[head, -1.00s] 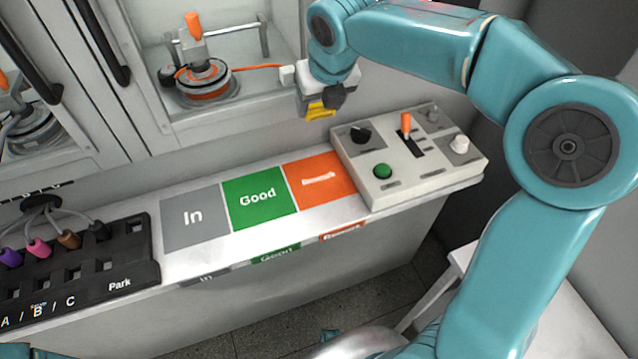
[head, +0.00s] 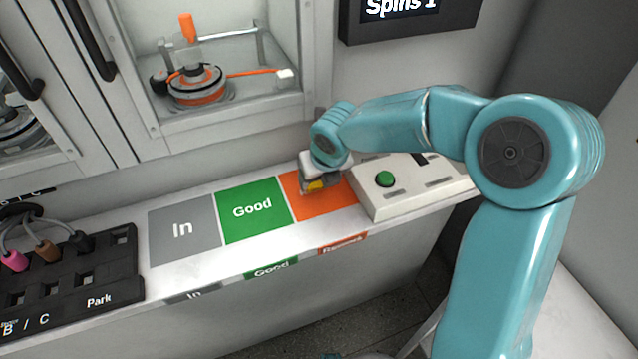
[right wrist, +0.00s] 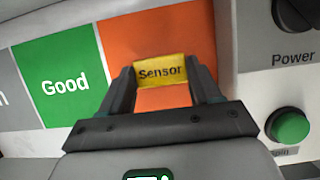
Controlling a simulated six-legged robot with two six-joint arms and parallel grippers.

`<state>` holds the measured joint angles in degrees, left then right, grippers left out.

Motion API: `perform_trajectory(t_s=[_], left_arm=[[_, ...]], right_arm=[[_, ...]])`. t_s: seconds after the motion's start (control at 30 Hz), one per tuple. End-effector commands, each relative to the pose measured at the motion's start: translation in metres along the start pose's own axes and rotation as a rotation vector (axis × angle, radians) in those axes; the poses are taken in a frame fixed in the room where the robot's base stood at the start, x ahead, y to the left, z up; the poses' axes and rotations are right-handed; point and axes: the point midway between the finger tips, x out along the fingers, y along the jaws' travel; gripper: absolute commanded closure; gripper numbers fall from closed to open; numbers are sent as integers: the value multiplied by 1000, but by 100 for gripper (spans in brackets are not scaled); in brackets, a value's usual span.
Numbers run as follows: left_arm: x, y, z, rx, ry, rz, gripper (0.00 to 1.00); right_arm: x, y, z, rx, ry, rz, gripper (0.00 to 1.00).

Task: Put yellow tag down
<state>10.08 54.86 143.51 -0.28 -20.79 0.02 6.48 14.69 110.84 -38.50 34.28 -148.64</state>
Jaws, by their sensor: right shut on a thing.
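The yellow tag (right wrist: 161,72), printed "Sensor", is held between the fingertips of my right gripper (right wrist: 163,80) in the right wrist view. In the head view my right gripper (head: 319,186) is low over the orange square (head: 335,202), and a bit of the yellow tag (head: 316,184) shows at its tip. In the right wrist view the orange square (right wrist: 140,35) lies behind the tag. I cannot tell whether the tag touches the surface. My left gripper is not in view.
The green Good square (head: 253,222) and grey In square (head: 183,245) lie to the left. A control box (head: 400,205) with a green button stands just right of the orange square. A black Park rack (head: 110,275) is at far left. A glass-fronted cabinet (head: 140,120) stands behind.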

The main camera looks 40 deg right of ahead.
Motion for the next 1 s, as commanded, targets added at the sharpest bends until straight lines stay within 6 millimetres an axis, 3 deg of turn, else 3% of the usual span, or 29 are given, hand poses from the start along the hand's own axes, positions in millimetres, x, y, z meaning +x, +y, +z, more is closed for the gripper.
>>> perform_trajectory(t_s=[0.1,0.43,0.47,0.5,0.53,0.83,1.0], left_arm=[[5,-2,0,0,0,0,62],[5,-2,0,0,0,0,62],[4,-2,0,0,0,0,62],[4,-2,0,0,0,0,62],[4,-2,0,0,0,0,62],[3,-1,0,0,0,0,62],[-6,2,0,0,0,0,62]], right_arm=[[11,0,-4,0,-1,0,66],[12,0,-5,0,-1,0,66],[12,0,-5,0,-1,0,28],[12,0,-5,0,-1,0,15],[12,0,-5,0,-1,0,12],[9,0,-3,0,-2,0,12],[-17,0,-2,1,-5,1,12]])
